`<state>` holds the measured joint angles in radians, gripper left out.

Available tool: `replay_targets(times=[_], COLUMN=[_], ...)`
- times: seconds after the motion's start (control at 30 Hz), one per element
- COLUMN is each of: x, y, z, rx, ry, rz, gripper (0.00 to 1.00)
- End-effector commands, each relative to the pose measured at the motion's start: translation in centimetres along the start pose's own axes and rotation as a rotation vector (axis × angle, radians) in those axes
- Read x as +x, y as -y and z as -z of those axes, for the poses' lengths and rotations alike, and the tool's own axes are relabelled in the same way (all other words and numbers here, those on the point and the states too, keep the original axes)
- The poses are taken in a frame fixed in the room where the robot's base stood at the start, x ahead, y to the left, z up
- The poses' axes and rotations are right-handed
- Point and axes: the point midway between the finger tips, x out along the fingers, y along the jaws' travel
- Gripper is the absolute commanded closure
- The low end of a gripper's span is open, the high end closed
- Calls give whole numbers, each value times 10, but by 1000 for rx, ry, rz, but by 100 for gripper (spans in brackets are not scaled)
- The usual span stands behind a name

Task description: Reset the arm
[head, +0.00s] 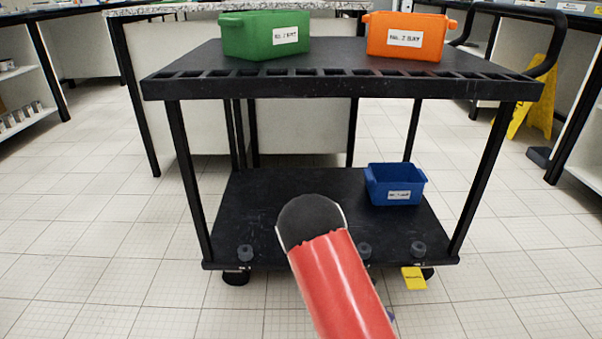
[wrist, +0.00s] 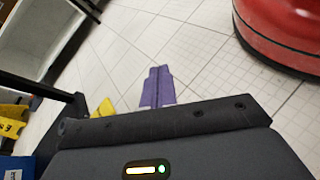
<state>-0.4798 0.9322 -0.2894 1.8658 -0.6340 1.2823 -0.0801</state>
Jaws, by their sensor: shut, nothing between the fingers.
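My gripper (wrist: 159,70) shows in the wrist view as two purple fingers lying together, shut with nothing between them. It points down over the tiled floor. In the head view my red arm with its dark rounded joint reaches up in front of the cart, and the gripper is almost wholly hidden behind it.
A black two-shelf cart (head: 340,90) stands ahead. A green bin (head: 250,42) and an orange bin (head: 400,45) are on top; a blue bin (head: 392,190) is on the lower shelf. A yellow floor sign (head: 540,95) stands right.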

Motion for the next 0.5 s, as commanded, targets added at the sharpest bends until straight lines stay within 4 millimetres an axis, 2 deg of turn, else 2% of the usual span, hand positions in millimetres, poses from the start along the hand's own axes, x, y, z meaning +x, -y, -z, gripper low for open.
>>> replay_targets(times=[0.03,0.5], x=[-8,-61], y=[-3,1], z=[-16,-154], rx=[38,380], ry=[-62,-602], rz=[52,430], gripper=[100,100])
